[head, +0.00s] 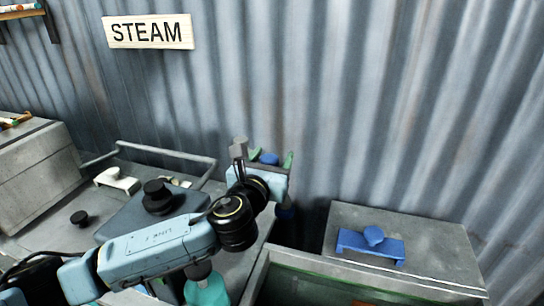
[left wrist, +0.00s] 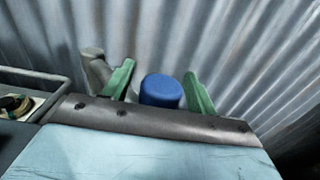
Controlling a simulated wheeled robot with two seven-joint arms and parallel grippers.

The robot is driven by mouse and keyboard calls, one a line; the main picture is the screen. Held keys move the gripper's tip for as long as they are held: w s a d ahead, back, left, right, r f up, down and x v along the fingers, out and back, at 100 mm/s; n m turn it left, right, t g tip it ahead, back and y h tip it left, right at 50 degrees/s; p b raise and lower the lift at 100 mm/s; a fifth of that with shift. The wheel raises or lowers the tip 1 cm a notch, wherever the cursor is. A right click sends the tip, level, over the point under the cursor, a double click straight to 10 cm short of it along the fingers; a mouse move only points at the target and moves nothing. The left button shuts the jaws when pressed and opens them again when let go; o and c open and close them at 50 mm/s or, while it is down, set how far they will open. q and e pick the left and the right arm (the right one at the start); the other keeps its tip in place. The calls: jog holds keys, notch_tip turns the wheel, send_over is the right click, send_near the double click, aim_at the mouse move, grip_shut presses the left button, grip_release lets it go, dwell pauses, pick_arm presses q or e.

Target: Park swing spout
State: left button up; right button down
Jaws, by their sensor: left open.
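My left gripper (head: 272,157) is open beside the corrugated wall, with its two green fingers (left wrist: 118,80) pointing away from the camera. A rounded blue piece (head: 268,159) shows between the fingers; in the left wrist view (left wrist: 161,90) a gap shows on each side of it. A grey cylinder (head: 239,148) stands just left of the left finger, and it also shows in the left wrist view (left wrist: 95,66). I cannot tell for certain which of these belongs to the swing spout. My gripper body and arm hide what is below. My right gripper is not in view.
A grey box (head: 450,253) at the right carries a blue stand (head: 370,244). A green-lined trough (head: 330,288) lies in front. A teal bottle (head: 206,290) stands beneath my arm. A railed bench (head: 190,153) and grey block (head: 35,165) are at the left.

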pick_arm(q)
jog(key=shift+w, duration=0.15)
jog(key=shift+c, duration=0.2)
grip_shut()
jog(key=shift+d, duration=0.15)
